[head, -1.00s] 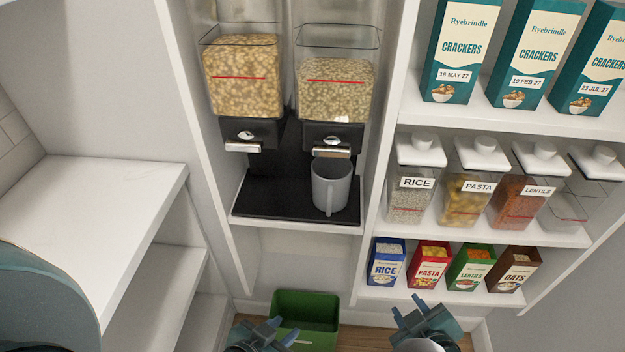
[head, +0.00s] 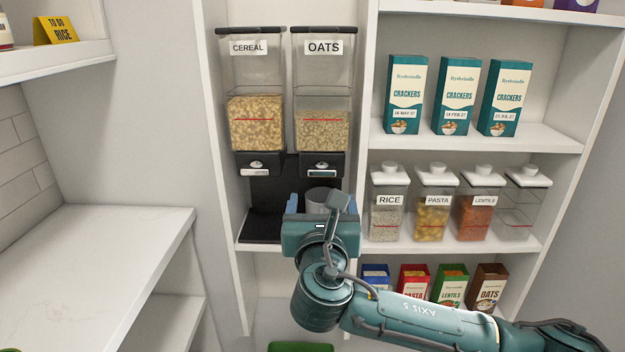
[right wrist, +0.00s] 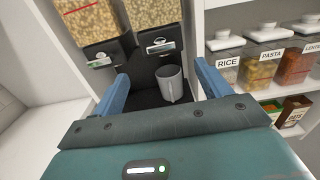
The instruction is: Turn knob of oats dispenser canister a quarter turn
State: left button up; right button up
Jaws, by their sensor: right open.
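The oats dispenser canister (head: 322,126) is the right one of two clear canisters, labelled OATS and partly filled. Its knob (head: 322,167) sits on the black base below; it also shows in the right wrist view (right wrist: 159,42). A grey mug (right wrist: 171,84) stands on the black tray (right wrist: 145,96) under it. My right gripper (head: 319,207) is in front of the mug and below the knob, apart from the knob. In the right wrist view its two blue fingers are spread wide with nothing between them touching. My left gripper is not in view.
The cereal dispenser (head: 256,122) stands just left. A white divider (head: 360,120) separates the dispensers from shelves with cracker boxes (head: 457,98) and lidded jars (head: 433,208).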

aim_at(322, 171)
jog(key=w+p, duration=0.1)
jog(key=w, duration=1.1)
jog(key=shift+w, duration=0.4)
jog(key=shift+c, duration=0.3)
jog(key=c, duration=0.9)
